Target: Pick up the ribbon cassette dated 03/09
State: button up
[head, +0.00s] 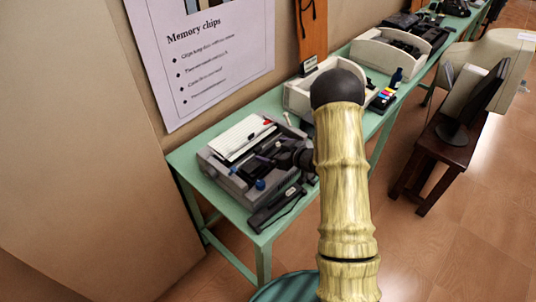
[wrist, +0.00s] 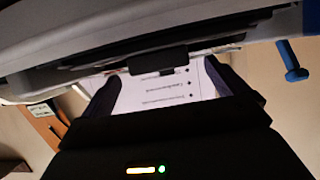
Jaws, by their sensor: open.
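No date 03/09 is legible in either view, so I cannot tell which thing is the cassette. A long black item (head: 274,209) lies on the green table in front of a grey machine (head: 228,181); a cable seems to run beside it. My gripper (head: 268,158) is at the right part of this machine, partly hidden by my arm. In the wrist view my gripper (wrist: 162,75) is open, with its two dark fingers apart. A small dark block (wrist: 158,61) shows near the fingertips, under a grey body across the top; I cannot tell whether they touch.
The green table (head: 185,160) runs along the wall under a poster (head: 205,60). White bins (head: 297,98) and a small dark bottle (head: 397,77) stand further back. A monitor (head: 475,105) sits on a brown stool at right. A blue knob (wrist: 291,60) shows beside my gripper.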

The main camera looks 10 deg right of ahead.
aim_at(268, 148)
jog(key=x, duration=0.3)
jog(key=shift+w, duration=0.25)
jog(key=c, duration=1.1)
notch_tip(268, 148, up, 10)
jog(key=shift+b, duration=0.35)
